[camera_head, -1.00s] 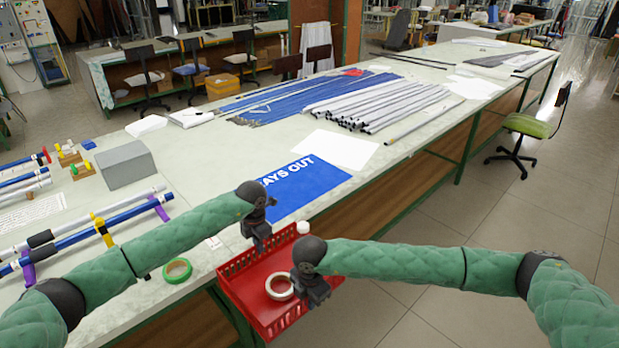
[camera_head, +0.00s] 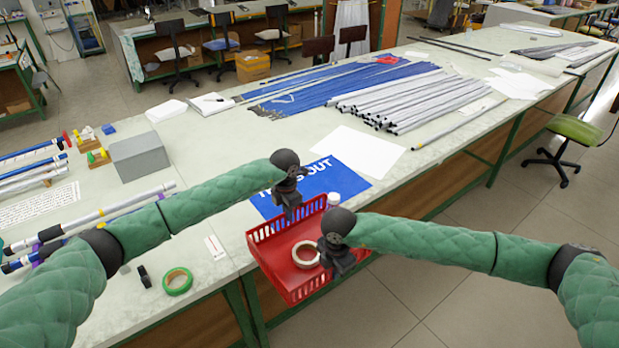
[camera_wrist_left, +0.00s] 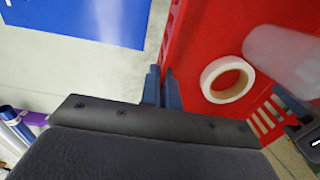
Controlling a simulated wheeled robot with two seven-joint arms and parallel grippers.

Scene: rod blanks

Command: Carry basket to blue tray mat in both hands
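The red basket (camera_head: 285,268) is between my two grippers at the table's front edge, its near part out over the floor. A white tape roll (camera_head: 305,254) and a whitish cylinder (camera_head: 333,200) are in it; both show in the left wrist view. My left gripper (camera_head: 290,208) is at the basket's left wall; in the left wrist view its fingers (camera_wrist_left: 163,88) close on the red rim. My right gripper (camera_head: 338,262) is on the opposite wall, fingertips mostly hidden. The blue tray mat (camera_head: 345,180), lettered in white, lies just behind the basket, partly covered by my left arm.
Green tape (camera_head: 177,281) and a small black item (camera_head: 144,276) lie left on the table (camera_head: 220,270). White paper (camera_head: 365,152) lies behind the mat. Grey rods (camera_head: 420,100), blue rods (camera_head: 320,85) and a grey box (camera_head: 140,157) are farther back.

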